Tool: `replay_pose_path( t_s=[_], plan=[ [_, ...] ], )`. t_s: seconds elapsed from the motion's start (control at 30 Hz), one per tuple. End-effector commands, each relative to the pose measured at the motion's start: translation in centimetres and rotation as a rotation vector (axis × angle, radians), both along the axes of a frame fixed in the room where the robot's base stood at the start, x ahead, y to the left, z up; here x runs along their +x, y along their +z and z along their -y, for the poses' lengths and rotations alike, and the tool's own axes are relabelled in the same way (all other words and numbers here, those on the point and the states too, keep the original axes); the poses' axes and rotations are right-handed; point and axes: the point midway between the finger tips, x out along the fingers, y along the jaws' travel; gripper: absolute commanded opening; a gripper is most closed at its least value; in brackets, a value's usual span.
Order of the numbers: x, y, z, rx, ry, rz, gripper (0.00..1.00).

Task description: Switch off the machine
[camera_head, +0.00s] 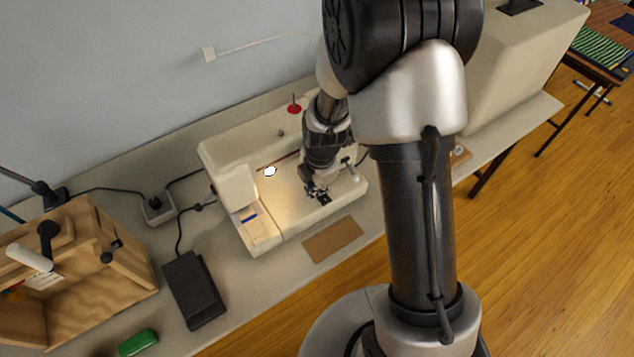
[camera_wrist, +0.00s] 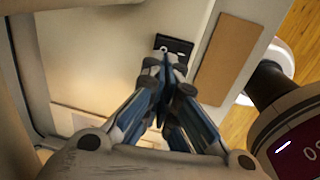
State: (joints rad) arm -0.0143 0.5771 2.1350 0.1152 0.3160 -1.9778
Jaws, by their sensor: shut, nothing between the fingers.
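The machine is a cream sewing machine (camera_head: 236,185) on the table, with a warm glow near its needle end at the left. A black rocker switch (camera_wrist: 176,42) with white marks is set in its pale surface; it also shows in the head view (camera_head: 324,199). My gripper (camera_wrist: 165,66) is shut and empty, its fingertips right at the near edge of the switch and partly covering it. I cannot tell whether they touch it. In the head view my gripper (camera_head: 313,190) is over the machine's right part, just beside the switch.
A brown pad (camera_head: 332,239) lies in front of the machine. A black foot pedal (camera_head: 194,290), a socket box (camera_head: 158,208), a wooden box (camera_head: 75,270) and a green item (camera_head: 138,343) are to the left. A large cream case (camera_head: 510,65) stands to the right.

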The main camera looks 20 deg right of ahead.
Motion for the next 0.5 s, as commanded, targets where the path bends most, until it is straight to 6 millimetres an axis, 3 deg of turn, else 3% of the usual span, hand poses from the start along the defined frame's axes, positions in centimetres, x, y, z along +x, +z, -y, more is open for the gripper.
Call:
replay_pose_path(
  t_s=[0.13, 0.5],
  plan=[
    [0.13, -1.1, -0.04, 0.0, 0.001, 0.0, 0.0],
    [0.16, -1.18, -0.05, 0.0, 0.001, 0.0, 0.0]
  ],
)
